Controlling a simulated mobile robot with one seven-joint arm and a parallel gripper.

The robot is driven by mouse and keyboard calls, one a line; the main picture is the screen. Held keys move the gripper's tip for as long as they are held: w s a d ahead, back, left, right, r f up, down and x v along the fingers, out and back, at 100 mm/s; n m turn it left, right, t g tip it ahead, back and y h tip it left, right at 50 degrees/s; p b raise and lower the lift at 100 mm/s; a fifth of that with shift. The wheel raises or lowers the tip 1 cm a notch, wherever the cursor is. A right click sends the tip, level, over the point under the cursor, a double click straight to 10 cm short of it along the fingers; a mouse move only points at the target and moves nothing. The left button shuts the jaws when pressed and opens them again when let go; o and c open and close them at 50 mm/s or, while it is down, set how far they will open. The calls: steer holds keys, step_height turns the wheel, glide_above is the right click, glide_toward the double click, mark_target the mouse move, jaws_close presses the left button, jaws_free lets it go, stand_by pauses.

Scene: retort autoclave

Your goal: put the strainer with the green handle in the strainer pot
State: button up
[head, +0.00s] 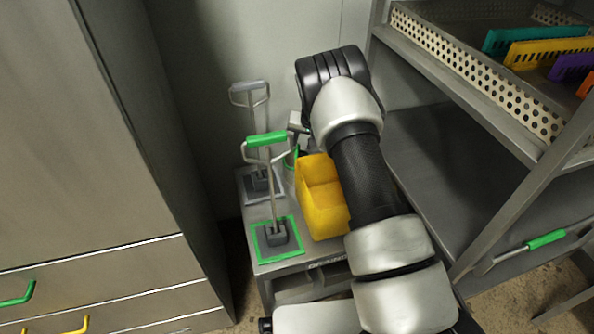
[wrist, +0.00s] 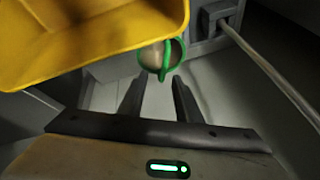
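In the wrist view, a round, pale brownish object with green bands (wrist: 150,56) is just beyond my fingertips. I cannot tell whether it is the strainer or the pot. My gripper (wrist: 158,82) is open, with nothing seen between its two dark fingers. In the head view, my arm hides most of the gripper. A green piece (head: 291,158) shows behind the yellow bin, partly hidden. A tall tool with a green D-shaped handle (head: 267,139) stands upright on a green-edged square at the stand's front. No strainer pot can be clearly made out.
The yellow bin (head: 324,205) stands on the low grey stand (head: 285,266) and fills the upper left of the wrist view. A grey-handled tool (head: 248,87) stands behind the green-handled one. A cabinet (head: 80,130) is left, metal shelving (head: 445,150) right.

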mark_target(298, 149)
steer(key=x, duration=0.2)
steer(key=b+x, duration=0.1)
steer(key=x, duration=0.1)
steer(key=b+x, duration=0.1)
steer(key=x, duration=0.1)
steer(key=shift+a+f, duration=0.2)
steer(key=shift+a, duration=0.2)
jaws_close()
stand_by(1.1)
